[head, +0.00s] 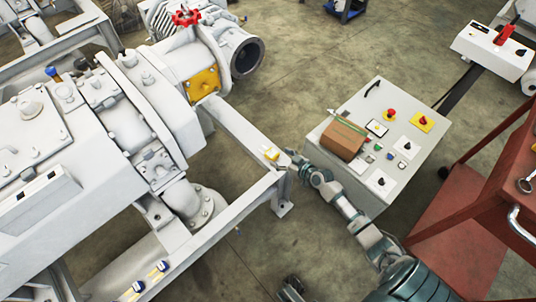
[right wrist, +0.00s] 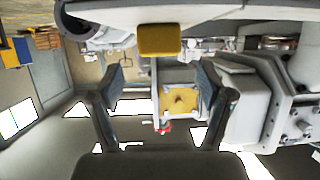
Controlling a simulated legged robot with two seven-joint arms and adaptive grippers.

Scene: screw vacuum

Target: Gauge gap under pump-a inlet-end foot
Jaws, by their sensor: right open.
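Pump-a appears to be the large white machine (head: 110,130) on a white frame at the left of the head view. My right gripper (head: 286,157) is just right of this piece. In the wrist view its two fingers (right wrist: 159,78) are spread, with nothing between them; the block shows beyond the tips. The foot gap cannot be made out. A dark part at the bottom edge may be my left gripper (head: 290,290).
A grey control box (head: 350,175) with buttons and a brown carton (head: 342,139) stands close beside my right forearm. A red cart (head: 460,235) is at the right.

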